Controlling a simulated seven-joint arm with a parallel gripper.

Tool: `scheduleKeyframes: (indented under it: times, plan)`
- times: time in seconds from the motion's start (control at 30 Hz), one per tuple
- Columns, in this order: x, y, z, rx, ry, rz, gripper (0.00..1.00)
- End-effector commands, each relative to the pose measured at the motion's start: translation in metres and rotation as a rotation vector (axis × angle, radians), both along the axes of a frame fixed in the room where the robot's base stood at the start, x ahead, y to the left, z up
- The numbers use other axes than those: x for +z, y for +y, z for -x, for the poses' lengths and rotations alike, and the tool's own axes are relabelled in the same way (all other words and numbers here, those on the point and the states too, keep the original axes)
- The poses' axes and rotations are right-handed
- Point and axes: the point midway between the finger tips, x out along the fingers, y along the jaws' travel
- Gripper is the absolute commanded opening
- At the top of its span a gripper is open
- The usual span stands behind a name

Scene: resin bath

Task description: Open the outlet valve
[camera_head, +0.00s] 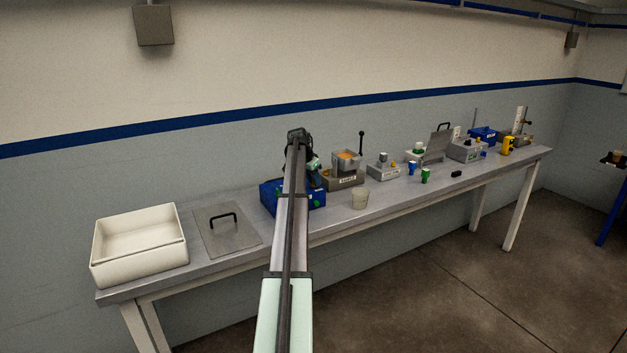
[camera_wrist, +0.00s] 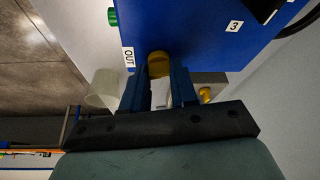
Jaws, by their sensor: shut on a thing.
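In the wrist view, a blue box (camera_wrist: 205,32) carries a white label reading OUT (camera_wrist: 128,57) and another reading 3. A round yellow valve knob (camera_wrist: 158,62) sits at the box's edge beside the OUT label. My gripper (camera_wrist: 158,82) has its two dark fingers on either side of this knob and is shut on it. A green round part (camera_wrist: 113,17) sticks out of the box's edge further along. In the head view, the blue box (camera_head: 271,197) stands on the bench, and my arm hides much of it and the knob.
A pale cup (camera_wrist: 103,88) stands near my fingers; it also shows in the head view (camera_head: 360,199). A second yellow knob (camera_wrist: 205,94) is close to my right finger. A white tub (camera_head: 138,266) and a handled lid (camera_head: 228,240) are left on the bench (camera_head: 330,224); several devices stand right.

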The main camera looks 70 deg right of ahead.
Motion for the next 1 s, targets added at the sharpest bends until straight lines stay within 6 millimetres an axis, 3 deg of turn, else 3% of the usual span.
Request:
scheduleKeyframes:
  times: [0.5,0.83,0.87,1.0]
  plan:
    - [0.0002,-0.0015,-0.0018,-0.254,0.0,-0.001,0.0]
    - [0.0002,-0.0009,-0.0015,-0.268,-0.001,0.0,0.0]
    - [0.0002,-0.0009,-0.0015,-0.268,-0.001,0.0,0.29]
    - [0.0002,-0.0009,-0.0015,-0.267,0.0,0.0,0.43]
